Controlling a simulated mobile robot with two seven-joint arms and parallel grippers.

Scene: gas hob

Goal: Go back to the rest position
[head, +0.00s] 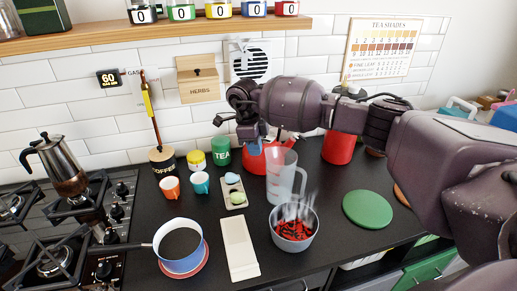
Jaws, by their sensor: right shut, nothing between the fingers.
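My right arm comes in from the right and crosses above the dark counter. Its gripper (253,146) hangs above the middle of the counter, near the tea tin and a red object behind it. The gripper is shut and empty. My left gripper is not in the head view.
The gas hob (62,235) with a moka pot (62,165) is at left. A blue-white saucepan (180,250), a clear jug (280,178), a steaming metal bowl (293,235) and a green disc (367,209) stand on the counter. A shelf (150,36) runs above.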

